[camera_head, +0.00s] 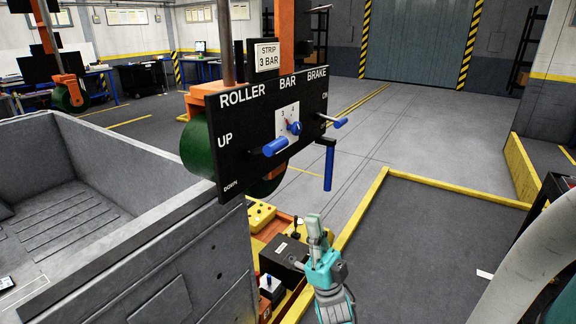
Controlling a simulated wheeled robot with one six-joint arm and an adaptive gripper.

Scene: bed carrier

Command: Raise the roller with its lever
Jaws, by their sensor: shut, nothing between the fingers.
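A black control panel (243,130) marked ROLLER, BAR and BRAKE hangs in the middle of the view. The roller lever with its blue grip (275,147) sticks out from the ROLLER side, where UP is printed above DOWN. Its exact setting is hard to tell from this angle. A green roller (195,149) shows behind the panel's left edge; the panel hides much of it. My gripper (314,219) is shut and empty, fingers pointing up, below and right of the lever and apart from it.
A brake lever (334,122) and a hanging blue handle (328,168) are at the panel's right. A small dial (293,127) sits between the levers. A yellow control box (260,215) and black box (285,255) stand below. A grey bin (150,240) fills the left.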

